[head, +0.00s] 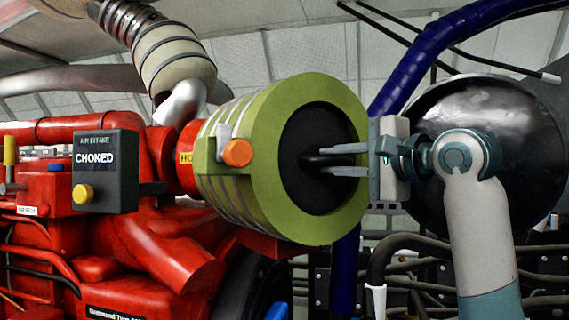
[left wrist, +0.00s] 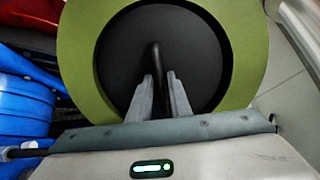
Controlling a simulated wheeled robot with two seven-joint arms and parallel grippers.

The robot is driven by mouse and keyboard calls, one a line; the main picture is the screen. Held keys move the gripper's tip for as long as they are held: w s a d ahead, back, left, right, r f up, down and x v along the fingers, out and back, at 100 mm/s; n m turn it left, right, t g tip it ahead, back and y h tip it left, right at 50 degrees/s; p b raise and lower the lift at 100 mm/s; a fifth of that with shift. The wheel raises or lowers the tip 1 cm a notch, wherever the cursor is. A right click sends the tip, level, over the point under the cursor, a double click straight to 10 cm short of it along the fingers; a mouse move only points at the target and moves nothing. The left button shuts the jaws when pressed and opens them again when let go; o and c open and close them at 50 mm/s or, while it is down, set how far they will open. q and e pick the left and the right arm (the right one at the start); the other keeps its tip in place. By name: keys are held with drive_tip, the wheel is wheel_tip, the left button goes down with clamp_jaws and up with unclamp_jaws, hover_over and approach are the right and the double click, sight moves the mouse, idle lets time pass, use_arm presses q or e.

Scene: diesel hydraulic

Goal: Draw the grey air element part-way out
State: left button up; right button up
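The air element shows as a dark, near-black round end face (head: 305,185) with a black bar handle (head: 313,159), set inside the olive-green ring of the housing (head: 265,205). No grey side of the element shows. In the left wrist view the dark face (left wrist: 205,60) fills the green ring, and the handle (left wrist: 156,55) runs down between my fingers. My left gripper (head: 324,160) is in front of the face, its two grey fingers on either side of the handle, with a gap visible between them. It also shows in the left wrist view (left wrist: 160,78). My right gripper is out of view.
An orange knob (head: 238,153) on a clasp sits on the housing's side. A black box reading "CHOKED" (head: 105,170) stands left, above red engine parts (head: 150,260). A blue hose (head: 425,55) and a large dark drum (head: 495,110) are behind my arm.

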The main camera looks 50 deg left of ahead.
use_arm(q)
clamp_jaws()
drive_tip(key=shift+d, duration=0.55)
drive_tip(key=d, duration=0.7)
drive_tip(key=shift+d, duration=0.25)
idle(1.9)
drive_tip(key=o, duration=1)
unclamp_jaws()
drive_tip(key=shift+d, duration=0.15)
